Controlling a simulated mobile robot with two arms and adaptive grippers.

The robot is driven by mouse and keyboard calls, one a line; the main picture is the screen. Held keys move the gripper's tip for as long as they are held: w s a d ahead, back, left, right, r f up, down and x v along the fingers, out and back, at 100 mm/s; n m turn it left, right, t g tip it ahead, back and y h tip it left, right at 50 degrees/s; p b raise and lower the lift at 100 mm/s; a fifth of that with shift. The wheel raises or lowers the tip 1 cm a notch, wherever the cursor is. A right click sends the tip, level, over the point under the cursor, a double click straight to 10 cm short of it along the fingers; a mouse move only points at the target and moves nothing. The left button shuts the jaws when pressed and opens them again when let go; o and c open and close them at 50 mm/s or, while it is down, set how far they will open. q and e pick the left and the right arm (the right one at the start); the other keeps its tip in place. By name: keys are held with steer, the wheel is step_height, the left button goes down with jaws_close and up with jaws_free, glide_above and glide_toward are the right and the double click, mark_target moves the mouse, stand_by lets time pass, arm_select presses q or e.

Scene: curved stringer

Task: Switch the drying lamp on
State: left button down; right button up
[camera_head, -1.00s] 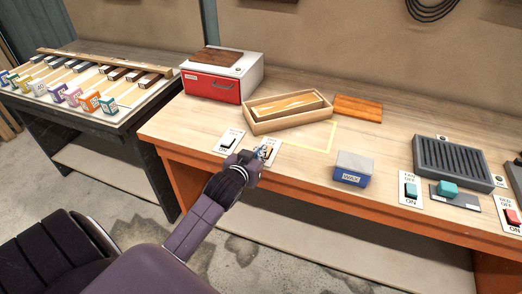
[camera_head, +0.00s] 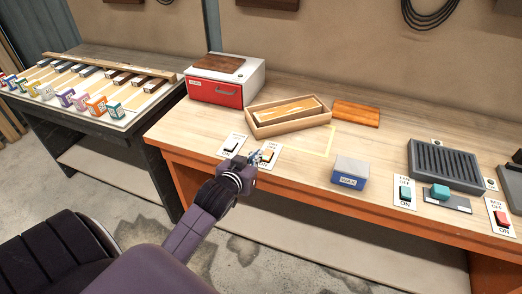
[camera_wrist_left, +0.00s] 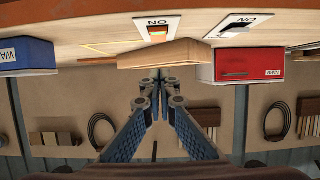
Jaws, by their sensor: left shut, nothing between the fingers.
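My left gripper (camera_head: 256,157) is shut and empty, with its fingertips just beside a switch plate (camera_head: 270,157) at the bench's front edge. In the left wrist view, upside down, the shut fingertips (camera_wrist_left: 155,80) point toward this plate, which has a small green and red-orange part (camera_wrist_left: 158,32) and the word ON. I cannot tell whether they touch. A second switch plate (camera_head: 232,145) with a dark rocker lies to its left and also shows in the left wrist view (camera_wrist_left: 238,24). No lamp can be made out, and the rocker positions are unclear. My right gripper is out of view.
Behind the switches stand a red-fronted box (camera_head: 215,92), a wooden tray (camera_head: 288,117) and a brown board (camera_head: 357,114). A blue wax block (camera_head: 350,173) lies right of them. Farther right are a teal switch (camera_head: 405,195), a grey grille (camera_head: 446,163) and a red switch (camera_head: 502,218).

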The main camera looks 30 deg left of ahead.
arm_select(q)
steer(key=s, duration=0.3)
steer(key=s+d, duration=0.1)
steer(key=s, duration=0.1)
steer(key=shift+r+b, duration=0.25)
steer(key=shift+b, duration=0.1)
steer(key=s+d+f+m+g+h, duration=0.15)
steer(key=s+f, duration=0.25)
steer(key=f, duration=0.9)
steer(key=s+d+f+g, duration=0.3)
steer(key=s+f, duration=0.1)
steer(key=f, duration=0.8)
steer(key=s+d+f+m+g+h, duration=0.15)
steer(key=s+f, duration=0.25)
steer(key=f, duration=0.9)
steer(key=s+d+f+g, duration=0.2)
steer(key=s+f, duration=0.4)
steer(key=s, duration=0.4)
steer(key=s+d+f+m+g, duration=0.1)
steer(key=s+d+f+g, duration=0.1)
steer(key=s+f, duration=0.4)
steer(key=s+d+f+m+g, duration=0.1)
steer(key=s+f, duration=0.5)
steer(key=s, duration=0.7)
steer(key=shift+s+d+g, duration=0.4)
steer(key=shift+d+g, duration=0.1)
steer(key=shift+g, duration=0.2)
